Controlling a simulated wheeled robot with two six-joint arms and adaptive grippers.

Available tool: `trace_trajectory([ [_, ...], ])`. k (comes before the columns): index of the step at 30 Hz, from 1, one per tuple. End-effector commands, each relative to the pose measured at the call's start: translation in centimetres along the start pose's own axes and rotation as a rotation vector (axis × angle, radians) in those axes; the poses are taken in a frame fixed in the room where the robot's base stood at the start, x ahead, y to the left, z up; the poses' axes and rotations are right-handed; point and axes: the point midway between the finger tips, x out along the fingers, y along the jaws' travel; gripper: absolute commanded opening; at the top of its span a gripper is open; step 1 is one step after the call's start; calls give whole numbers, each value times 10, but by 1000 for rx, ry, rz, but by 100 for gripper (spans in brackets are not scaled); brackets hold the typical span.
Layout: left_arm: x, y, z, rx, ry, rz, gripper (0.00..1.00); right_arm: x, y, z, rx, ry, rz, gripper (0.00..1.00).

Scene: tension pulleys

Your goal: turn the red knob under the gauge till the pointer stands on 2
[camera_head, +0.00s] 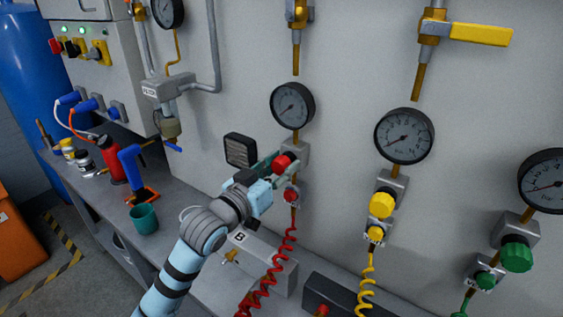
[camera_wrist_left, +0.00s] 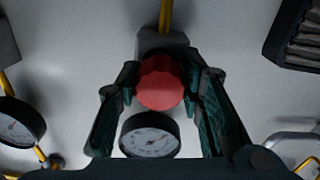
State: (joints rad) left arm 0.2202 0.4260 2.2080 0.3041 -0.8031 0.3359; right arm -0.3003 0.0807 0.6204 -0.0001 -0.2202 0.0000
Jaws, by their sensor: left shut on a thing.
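The red knob (camera_head: 284,161) sits on a grey valve block under its round gauge (camera_head: 292,106). My left gripper (camera_head: 279,160) is at this knob with its fingers closed around it. In the left wrist view, the red knob (camera_wrist_left: 160,84) lies between the two fingers (camera_wrist_left: 160,90), one on each side. That view is turned over, so the gauge (camera_wrist_left: 150,135) appears below the knob. The pointer slants to the lower left in the head view, toward the low end of the dial; its exact reading is too small to tell. My right gripper is not in view.
A smaller red fitting (camera_head: 291,195) with a red coiled hose (camera_head: 275,268) hangs just below. To the right are a yellow knob (camera_head: 382,205) and a green knob (camera_head: 516,256) under their gauges. A black grille (camera_head: 240,150) is close left. A teal cup (camera_head: 144,218) stands on the bench.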

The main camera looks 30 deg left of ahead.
Motion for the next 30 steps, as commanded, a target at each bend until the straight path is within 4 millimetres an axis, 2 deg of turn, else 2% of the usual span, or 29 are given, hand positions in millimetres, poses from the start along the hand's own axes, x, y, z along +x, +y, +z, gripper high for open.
trace_trajectory([
  [3,0,0,-3,93,-4,-1,6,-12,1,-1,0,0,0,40],
  [12,0,0,-2,376,-4,-1,6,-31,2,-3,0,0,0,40],
  [30,0,-1,0,870,-3,0,6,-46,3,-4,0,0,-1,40],
])
